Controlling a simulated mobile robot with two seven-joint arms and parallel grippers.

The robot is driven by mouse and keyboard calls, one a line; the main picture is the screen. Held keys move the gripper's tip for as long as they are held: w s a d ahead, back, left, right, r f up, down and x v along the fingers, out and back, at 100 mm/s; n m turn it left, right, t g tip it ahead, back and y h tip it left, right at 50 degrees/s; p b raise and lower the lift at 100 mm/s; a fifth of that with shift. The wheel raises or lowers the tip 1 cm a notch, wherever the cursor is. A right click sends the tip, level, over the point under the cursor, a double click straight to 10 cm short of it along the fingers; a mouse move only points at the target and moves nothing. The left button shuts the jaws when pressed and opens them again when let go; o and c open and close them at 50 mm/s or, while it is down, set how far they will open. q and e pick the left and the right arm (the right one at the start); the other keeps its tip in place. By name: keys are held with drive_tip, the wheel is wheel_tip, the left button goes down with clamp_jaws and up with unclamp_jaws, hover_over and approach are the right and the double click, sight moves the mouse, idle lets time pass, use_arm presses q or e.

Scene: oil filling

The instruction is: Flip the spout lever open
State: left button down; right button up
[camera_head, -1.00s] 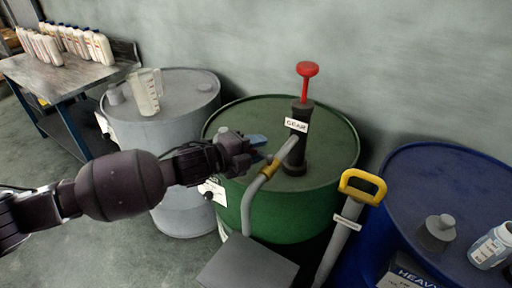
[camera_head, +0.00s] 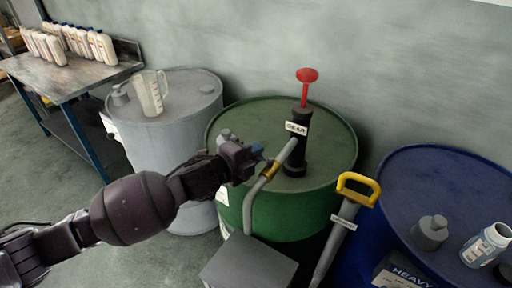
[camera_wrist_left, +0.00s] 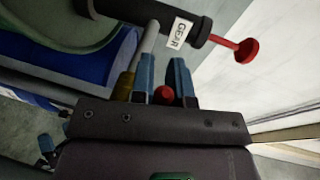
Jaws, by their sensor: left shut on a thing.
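The grey spout pipe (camera_head: 254,200) with a brass valve collar (camera_head: 271,171) comes off the black GEAR pump (camera_head: 297,150) on the green drum (camera_head: 330,135). My left gripper (camera_head: 260,158) is at the collar, its fingers hiding the spout lever in the head view. In the left wrist view, the blue fingers of my left gripper (camera_wrist_left: 164,82) close around a small red knob (camera_wrist_left: 164,95), which looks like the lever's end. The brass collar (camera_wrist_left: 125,85) is just beside the left finger. Which way the lever is turned cannot be made out.
The red pump handle (camera_head: 307,76) stands above the drum. A grey box (camera_head: 248,262) is below the spout's bend. A yellow-handled pump (camera_head: 358,188) and a blue drum (camera_head: 430,175) are to the right. A grey drum (camera_head: 195,90) holds a clear jug (camera_head: 151,92).

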use_arm(q)
drive_tip(key=shift+s+a+n+t+y+p, duration=0.15)
drive_tip(key=shift+s+n+t+y+p, duration=0.1)
drive_tip(key=shift+n+t+y+p, duration=0.25)
drive_tip(key=shift+s+a+n+t+y+p, duration=0.1)
drive_tip(key=shift+s+n+t+y+p, duration=0.15)
drive_tip(key=shift+n+t+y, duration=0.35)
drive_tip(key=c, duration=1.1)
unclamp_jaws()
drive_tip(key=shift+w, duration=0.1)
drive_tip(key=shift+a, duration=0.15)
